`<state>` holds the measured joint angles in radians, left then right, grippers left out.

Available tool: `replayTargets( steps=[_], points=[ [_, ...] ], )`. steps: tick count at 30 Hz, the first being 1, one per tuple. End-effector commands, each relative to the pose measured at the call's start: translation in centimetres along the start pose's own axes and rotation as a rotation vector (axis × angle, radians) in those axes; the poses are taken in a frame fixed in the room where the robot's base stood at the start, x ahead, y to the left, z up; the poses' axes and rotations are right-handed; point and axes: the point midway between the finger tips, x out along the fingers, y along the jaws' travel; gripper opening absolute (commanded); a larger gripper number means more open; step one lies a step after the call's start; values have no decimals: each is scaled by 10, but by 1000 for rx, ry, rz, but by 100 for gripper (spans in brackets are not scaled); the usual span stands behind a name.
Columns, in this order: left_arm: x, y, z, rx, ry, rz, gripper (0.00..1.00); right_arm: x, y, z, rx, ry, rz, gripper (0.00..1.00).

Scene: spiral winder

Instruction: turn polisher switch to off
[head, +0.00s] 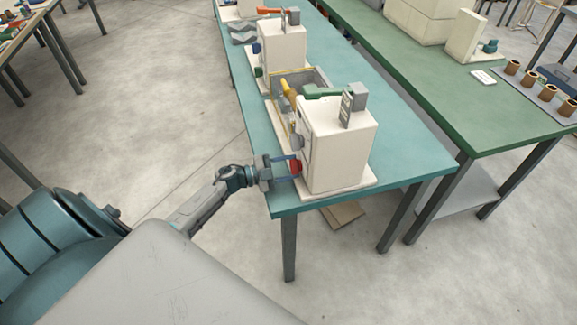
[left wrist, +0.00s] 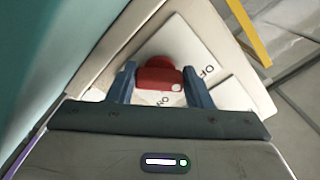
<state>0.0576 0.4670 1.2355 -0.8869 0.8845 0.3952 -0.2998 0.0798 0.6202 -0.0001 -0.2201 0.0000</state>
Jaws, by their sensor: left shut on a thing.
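The polisher (head: 345,150) is a cream box-shaped machine at the near end of the teal table. Its red switch (head: 296,166) is a knob low on the left-facing side. My left gripper (head: 287,167) reaches it from the left and is shut on it. In the left wrist view the red switch (left wrist: 158,76) sits between the two blue-grey fingers. A white dot shows on the knob's lower right. My right gripper is in neither view.
The teal table (head: 405,150) holds a grey tray (head: 312,78) and a similar cream machine (head: 281,45) farther back. A green table (head: 420,75) stands to the right with brown cups (head: 530,78). The floor left of the teal table is clear.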

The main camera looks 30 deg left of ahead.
Motion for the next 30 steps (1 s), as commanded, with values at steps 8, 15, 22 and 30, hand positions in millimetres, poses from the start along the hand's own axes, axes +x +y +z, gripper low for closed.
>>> replayTargets(
  steps=[8, 15, 22, 30],
  points=[
    [0, 1, 0, -8, -1, 0, 23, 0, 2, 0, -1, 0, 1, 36],
    [0, 1, 0, -7, -1, 0, 67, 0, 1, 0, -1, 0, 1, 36],
    [0, 1, 0, -5, 0, 0, 67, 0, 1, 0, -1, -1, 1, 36],
    [-31, 4, 3, -3, -2, 4, 67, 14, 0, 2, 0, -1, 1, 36]
  ],
)
